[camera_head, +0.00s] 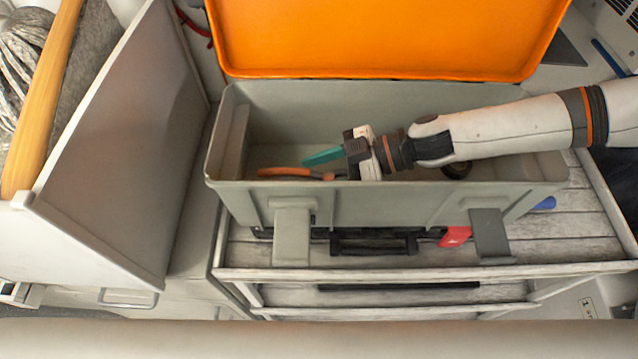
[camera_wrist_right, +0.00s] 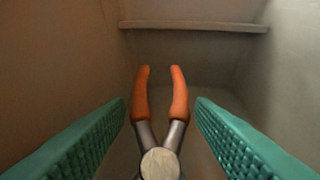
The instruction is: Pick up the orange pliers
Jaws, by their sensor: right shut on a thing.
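The orange pliers (camera_head: 285,172) are inside the grey toolbox (camera_head: 400,205), near its front wall at the left. In the right wrist view the pliers (camera_wrist_right: 179,95) show two orange handles pointing away from the camera and a round metal pivot at the bottom edge. My right gripper (camera_head: 312,164) reaches into the box from the right. Its teal fingers stand on either side of the pliers in the right wrist view (camera_wrist_right: 160,108), shut on them near the lower part, where the contact is out of frame. My left gripper is not in view.
The orange lid (camera_head: 390,40) stands open behind the box. The box sits on a grey plank surface (camera_head: 560,235), with a red object (camera_head: 455,236) and a blue object (camera_head: 545,203) beside it. A grey panel (camera_head: 125,150) rises at the left. A dark round item (camera_head: 457,170) lies in the box.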

